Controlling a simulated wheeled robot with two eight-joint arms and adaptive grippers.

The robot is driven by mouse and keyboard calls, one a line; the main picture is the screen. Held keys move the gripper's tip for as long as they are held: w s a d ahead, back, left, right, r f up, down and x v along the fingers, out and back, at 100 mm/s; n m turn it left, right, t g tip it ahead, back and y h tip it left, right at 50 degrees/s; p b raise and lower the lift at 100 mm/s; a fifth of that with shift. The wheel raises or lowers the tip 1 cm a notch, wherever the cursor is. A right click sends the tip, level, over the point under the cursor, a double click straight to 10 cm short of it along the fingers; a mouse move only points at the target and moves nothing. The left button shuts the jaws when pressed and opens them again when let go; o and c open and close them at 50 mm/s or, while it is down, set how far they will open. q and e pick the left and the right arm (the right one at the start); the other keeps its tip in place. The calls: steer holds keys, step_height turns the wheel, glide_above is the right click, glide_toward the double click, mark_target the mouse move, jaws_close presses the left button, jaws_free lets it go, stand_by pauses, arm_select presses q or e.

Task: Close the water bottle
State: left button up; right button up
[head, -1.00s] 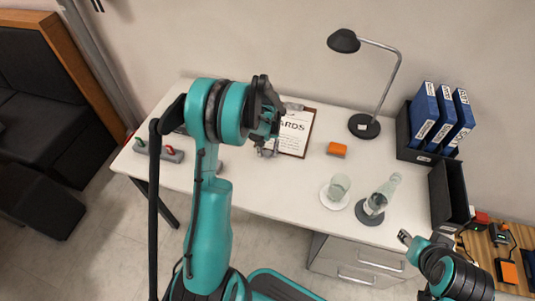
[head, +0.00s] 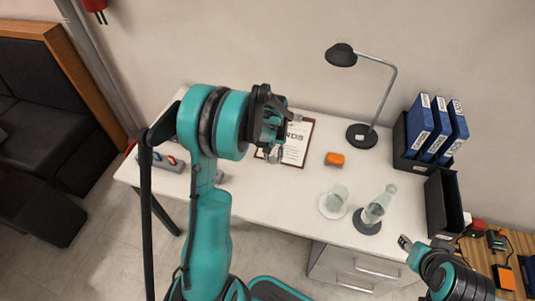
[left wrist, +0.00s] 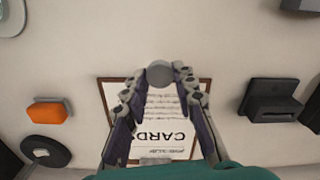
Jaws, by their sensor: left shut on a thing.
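The clear water bottle (head: 375,209) stands upright on a dark round coaster (head: 366,227) at the right of the white desk. Whether its mouth is covered is too small to tell. My left gripper (head: 279,146) is over the clipboard, well left of the bottle. In the left wrist view its fingers are shut on a small round grey cap (left wrist: 159,74), held at the fingertips. My right gripper (head: 404,242) is at the desk's front right, below the bottle; its jaws are too small to read.
A glass (head: 335,199) on a white coaster stands just left of the bottle. An orange block (head: 335,159), a lamp (head: 362,135), blue binders (head: 437,128) and a black tray (head: 444,205) are on the desk. A clipboard (head: 297,147) lies under my left gripper.

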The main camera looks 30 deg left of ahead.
arm_select(q)
steer(key=s+d+r+p, duration=0.2)
steer(key=s+d+r, duration=0.1)
steer(key=d+r, duration=0.2)
steer(key=d, duration=0.2)
steer(key=shift+d, duration=0.4)
arm_select(e)
step_height(320, 180, up, 3)
steer(key=shift+f, duration=0.15)
steer(key=shift+d, duration=0.1)
steer(key=shift+c, duration=0.7)
arm_select(q)
steer(key=s+d+m, duration=0.1)
steer(key=d+m, duration=0.1)
steer(key=s+d+m, duration=0.2)
steer(key=m, duration=0.1)
steer(key=shift+s+d+f, duration=0.1)
steer(key=shift+s+d, duration=0.1)
steer(key=shift+d, duration=0.05)
